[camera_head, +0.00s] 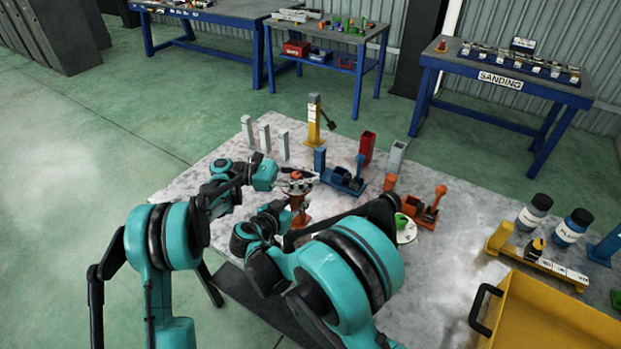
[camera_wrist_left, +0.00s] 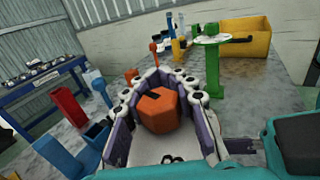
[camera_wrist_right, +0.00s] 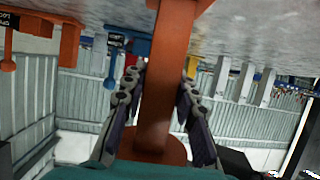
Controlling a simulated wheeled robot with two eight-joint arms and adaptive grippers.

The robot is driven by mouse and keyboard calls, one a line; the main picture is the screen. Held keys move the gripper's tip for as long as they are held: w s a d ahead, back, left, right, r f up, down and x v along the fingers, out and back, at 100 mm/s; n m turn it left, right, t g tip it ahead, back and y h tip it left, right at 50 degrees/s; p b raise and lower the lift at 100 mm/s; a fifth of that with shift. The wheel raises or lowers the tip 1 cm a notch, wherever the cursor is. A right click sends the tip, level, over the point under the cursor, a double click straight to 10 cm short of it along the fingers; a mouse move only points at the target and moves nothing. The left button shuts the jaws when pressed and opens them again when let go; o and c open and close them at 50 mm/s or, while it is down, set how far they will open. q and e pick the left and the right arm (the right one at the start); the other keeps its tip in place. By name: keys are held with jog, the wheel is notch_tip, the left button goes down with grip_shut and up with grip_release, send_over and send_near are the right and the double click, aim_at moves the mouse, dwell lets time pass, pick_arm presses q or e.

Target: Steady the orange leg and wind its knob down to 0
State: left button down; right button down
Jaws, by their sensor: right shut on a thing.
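The orange leg (camera_head: 297,203) stands upright near the front of the table, with its knob (camera_head: 296,175) on top. In the left wrist view the knob (camera_wrist_left: 160,110) is a faceted orange block between the fingers of my left gripper (camera_wrist_left: 157,82). These fingers surround it, with a gap visible at the left side, and look open. In the right wrist view, which is upside down, the orange post (camera_wrist_right: 155,80) runs between the fingers of my right gripper (camera_wrist_right: 158,78). That gripper is shut on the post below the knob. My right arm partly hides the leg in the head view.
A green piece with a round plate (camera_head: 405,230) is close right of my right arm. Grey, red and yellow posts stand at the back. A yellow bin (camera_head: 550,315) is front right.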

pick_arm(q)
jog(key=shift+w+n+t, duration=0.25)
jog(key=shift+n+t, duration=0.55)
jog(key=shift+t, duration=0.45)
jog(key=shift+w+n+t, duration=0.25)
jog(key=shift+n+t, duration=0.55)
jog(key=shift+t, duration=0.45)
jog(key=c, duration=1.2)
grip_release()
jog(key=shift+a, duration=0.1)
jog(key=a, duration=0.4)
jog(key=s+a, duration=0.1)
jog(key=a, duration=0.6)
jog(key=shift+s+a, duration=0.2)
jog(key=shift+a, duration=0.2)
